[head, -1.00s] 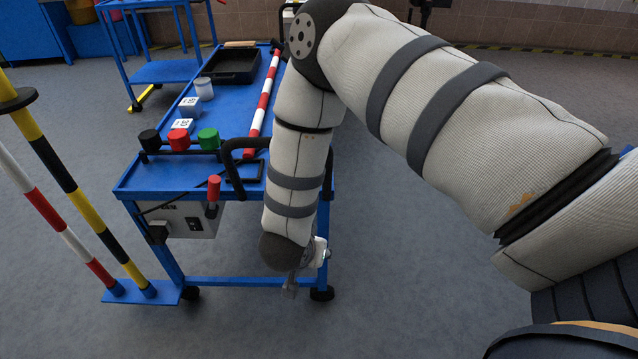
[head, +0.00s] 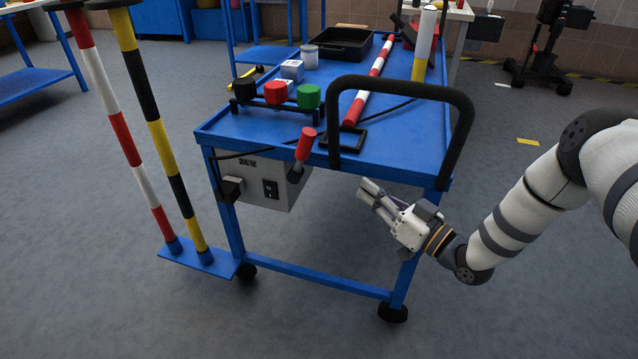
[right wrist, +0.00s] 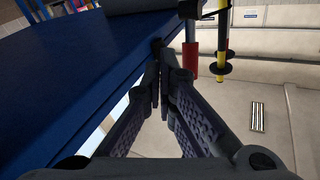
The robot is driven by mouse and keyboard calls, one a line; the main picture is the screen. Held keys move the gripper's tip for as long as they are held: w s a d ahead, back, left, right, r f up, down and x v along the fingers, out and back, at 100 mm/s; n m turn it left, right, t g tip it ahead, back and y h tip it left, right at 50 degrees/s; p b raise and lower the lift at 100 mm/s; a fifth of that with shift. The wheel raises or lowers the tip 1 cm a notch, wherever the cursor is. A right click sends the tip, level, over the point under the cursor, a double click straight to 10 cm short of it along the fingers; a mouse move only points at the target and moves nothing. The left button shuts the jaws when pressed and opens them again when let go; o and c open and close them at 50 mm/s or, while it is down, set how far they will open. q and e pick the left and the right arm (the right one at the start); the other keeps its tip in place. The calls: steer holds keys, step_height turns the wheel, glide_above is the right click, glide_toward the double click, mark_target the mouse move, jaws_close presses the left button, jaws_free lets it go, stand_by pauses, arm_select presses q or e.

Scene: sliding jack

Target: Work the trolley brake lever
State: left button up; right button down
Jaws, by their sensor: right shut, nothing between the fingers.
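The brake lever, with a red grip (head: 306,143), stands tilted on a grey box (head: 262,185) at the near end of the blue trolley (head: 225,130). My right gripper (head: 366,190) is beside the trolley's near right leg, below the top, to the right of the lever and apart from it. Its fingers are shut with nothing between them. The right wrist view shows the closed fingers (right wrist: 164,100) and the blue trolley surface (right wrist: 60,85) close at the left. A red upright piece (right wrist: 190,58) shows past them; I cannot tell if it is the lever. My left gripper is not in view.
A black push handle (head: 400,88) arches over the trolley's near right corner. Red, black and green knobs (head: 276,92) sit on top. Striped poles (head: 165,150) stand on a blue foot at the left. The floor in front is clear.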

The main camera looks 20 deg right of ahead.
steer(key=s+d+n+y+b, duration=0.1)
steer(key=s+n+y+b, duration=0.1)
steer(key=n+y, duration=0.25)
steer(key=y+b, duration=0.1)
steer(key=b, duration=0.1)
glide_toward(308, 149)
steer(key=shift+g, duration=0.4)
steer(key=x, duration=0.6)
steer(key=shift+w+d, duration=0.1)
steer(key=shift+w, duration=0.35)
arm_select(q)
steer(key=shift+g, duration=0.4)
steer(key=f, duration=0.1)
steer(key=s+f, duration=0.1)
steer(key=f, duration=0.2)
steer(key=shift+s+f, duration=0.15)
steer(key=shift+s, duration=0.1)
arm_select(e)
steer(key=shift+r+y, duration=0.1)
steer(key=shift+y, duration=0.15)
